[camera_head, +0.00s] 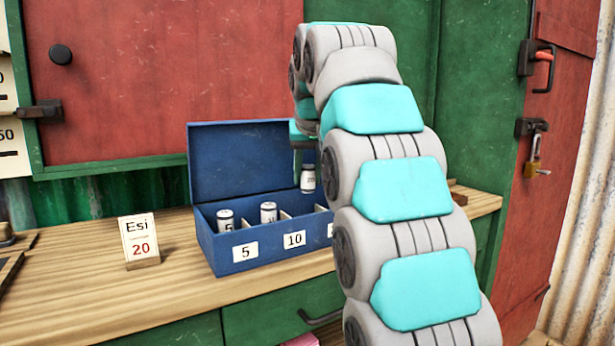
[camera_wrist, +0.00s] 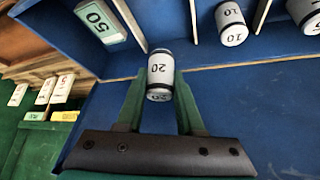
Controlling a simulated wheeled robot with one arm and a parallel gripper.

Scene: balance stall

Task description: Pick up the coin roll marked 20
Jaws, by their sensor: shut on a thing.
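The coin roll marked 20 (camera_wrist: 160,70) is a white cylinder with dark ends, held between the green fingers of my gripper (camera_wrist: 160,88) in the wrist view. In the head view the same roll (camera_head: 308,178) hangs upright in front of the blue lid and appears to be above the box's compartments. My gripper (camera_head: 306,158) is shut on it, partly hidden behind my arm. The blue box (camera_head: 217,254) stands open on the counter. A roll marked 5 (camera_head: 226,221) and one marked 10 (camera_head: 268,212) stand in its compartments.
A card reading Esi 20 (camera_head: 140,236) stands left of the box on the wooden counter (camera_head: 180,290). My arm hides the box's right part.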

